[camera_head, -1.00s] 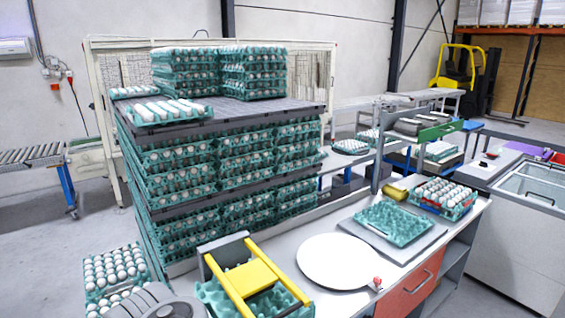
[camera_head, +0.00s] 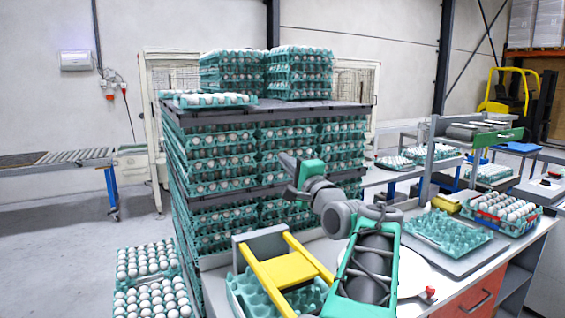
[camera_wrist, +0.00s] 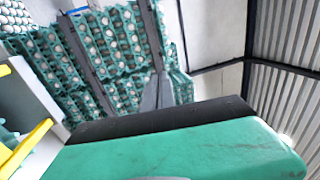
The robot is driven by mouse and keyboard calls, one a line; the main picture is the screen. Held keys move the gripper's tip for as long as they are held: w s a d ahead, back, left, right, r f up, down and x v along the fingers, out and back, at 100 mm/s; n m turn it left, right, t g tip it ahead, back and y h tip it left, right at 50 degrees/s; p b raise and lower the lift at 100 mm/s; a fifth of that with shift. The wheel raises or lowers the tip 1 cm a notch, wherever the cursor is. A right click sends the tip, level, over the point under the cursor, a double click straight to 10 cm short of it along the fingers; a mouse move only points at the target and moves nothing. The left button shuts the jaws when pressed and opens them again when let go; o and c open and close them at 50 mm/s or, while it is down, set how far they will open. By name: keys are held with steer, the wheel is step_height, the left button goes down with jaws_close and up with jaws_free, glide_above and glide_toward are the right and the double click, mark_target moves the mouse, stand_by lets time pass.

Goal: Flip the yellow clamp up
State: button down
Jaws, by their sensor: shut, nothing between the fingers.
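The yellow clamp (camera_head: 287,269) is a frame of two bars with a flat plate between them. It lies low over a teal tray (camera_head: 247,295) on the workbench, against a grey upright bracket. Part of the yellow clamp also shows at the left edge of the wrist view (camera_wrist: 30,147). My gripper is above and behind the clamp in the head view, clear of it, in front of the egg stack. In the wrist view my gripper's grey fingers (camera_wrist: 157,90) are together with nothing between them, pointing toward the stacked trays.
A tall stack of egg trays (camera_head: 215,170) stands behind the clamp. A white disc (camera_head: 415,275) lies on the bench, partly hidden by my arm. An empty teal tray (camera_head: 450,232) and a tray of eggs (camera_head: 505,212) are at right. Egg trays (camera_head: 150,262) stand at lower left.

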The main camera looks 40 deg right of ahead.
steer(key=p+x, duration=0.4)
steer(key=x, duration=0.8)
steer(key=shift+s+f, duration=0.1)
stand_by(0.9)
